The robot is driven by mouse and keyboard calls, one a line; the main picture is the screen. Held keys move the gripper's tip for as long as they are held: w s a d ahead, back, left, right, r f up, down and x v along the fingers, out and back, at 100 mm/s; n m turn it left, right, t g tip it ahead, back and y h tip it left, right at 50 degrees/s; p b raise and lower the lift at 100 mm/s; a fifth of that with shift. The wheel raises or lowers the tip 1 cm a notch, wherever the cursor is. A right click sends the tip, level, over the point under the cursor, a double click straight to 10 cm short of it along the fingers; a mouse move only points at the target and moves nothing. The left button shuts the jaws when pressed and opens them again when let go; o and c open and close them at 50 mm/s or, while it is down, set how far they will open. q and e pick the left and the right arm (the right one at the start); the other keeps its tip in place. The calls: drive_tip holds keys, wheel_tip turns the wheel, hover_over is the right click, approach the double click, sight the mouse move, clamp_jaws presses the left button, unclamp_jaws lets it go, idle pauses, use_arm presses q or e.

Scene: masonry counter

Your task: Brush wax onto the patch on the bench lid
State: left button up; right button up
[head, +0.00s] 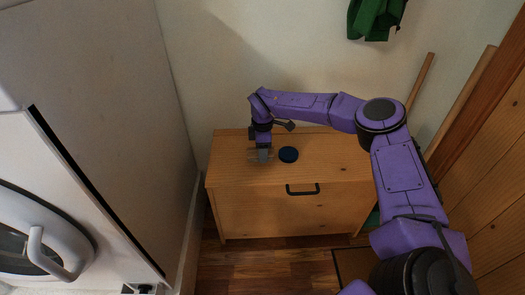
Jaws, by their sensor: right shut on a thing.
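The wooden bench (230,175) stands against the back wall, its lid (325,150) facing up and a dark handle (303,189) near the front edge. My right gripper (264,151) points down over the left part of the lid. It is shut on a small grey thing, seemingly the brush (264,157), low at the lid; I cannot tell whether it touches. A slightly paler spot beside it may be the patch (252,157), partly hidden by the gripper. A round dark blue tin (288,154) sits on the lid just right of the gripper. My left gripper is not in view.
A white appliance (75,170) with a round door fills the left side. A green cloth (373,18) hangs on the back wall. Wooden poles (420,84) lean at the right, near a wood-panelled surface (490,190). The right part of the lid is clear.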

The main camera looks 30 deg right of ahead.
drive_tip(key=shift+f+b, duration=0.9)
drive_tip(key=shift+f, duration=0.15)
